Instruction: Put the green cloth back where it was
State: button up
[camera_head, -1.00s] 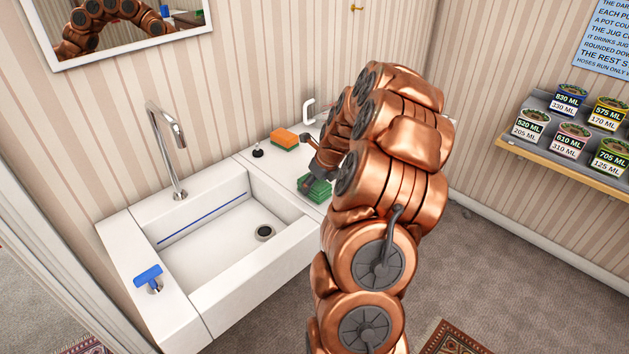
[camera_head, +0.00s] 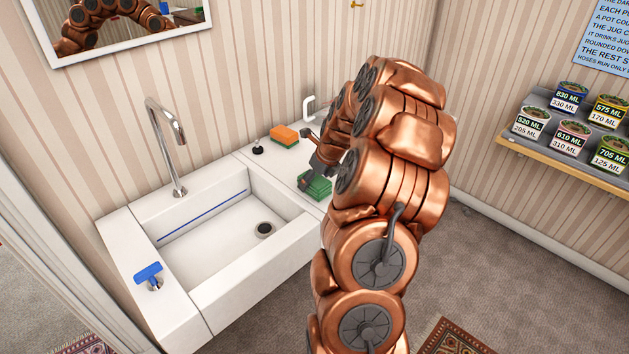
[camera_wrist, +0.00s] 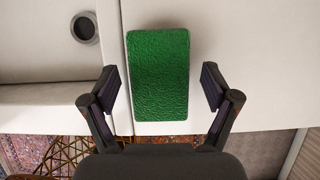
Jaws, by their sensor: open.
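The green cloth (camera_head: 316,186) lies on the white counter just right of the sink basin. It is a folded, textured green block in the wrist view (camera_wrist: 158,75). My gripper (camera_head: 310,178) is over the cloth at the counter; my arm hides part of that area. In the wrist view my gripper (camera_wrist: 160,86) is open, with one finger on each side of the cloth's lower half and a gap on both sides. I cannot tell how high the fingertips are above the counter.
The white sink (camera_head: 215,235) with its drain is to the left, with a tall chrome faucet (camera_head: 165,145) behind it. An orange sponge (camera_head: 284,136) and a small black plug (camera_head: 257,150) stand behind the cloth. A blue-handled tap (camera_head: 149,274) is at front left. Tins stand on a right-hand shelf (camera_head: 560,148).

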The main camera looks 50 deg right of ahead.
jog(key=b+v, duration=0.2)
jog(key=v, duration=0.9)
jog(key=shift+r+b, duration=0.3)
jog(key=shift+b, duration=0.1)
jog(key=s+a+n+g+y, duration=0.1)
jog(key=s+a+n+g, duration=0.15)
jog(key=a+n, duration=0.85)
jog(key=s+a+n+g, duration=0.1)
jog(key=s+a+n, duration=0.2)
jog(key=a+n, duration=0.8)
jog(key=s+a+f+n+g, duration=0.1)
jog(key=s+a+n, duration=0.6)
jog(key=s, duration=0.3)
jog(key=s+a+f+n+g+h, duration=0.1)
jog(key=s+a+n+g, duration=0.1)
jog(key=s+a+n, duration=0.5)
jog(key=s+a, duration=0.1)
jog(key=s, duration=0.2)
jog(key=shift+a+f, duration=0.15)
jog(key=shift+a, duration=0.05)
jog(key=shift+r+p, duration=0.8)
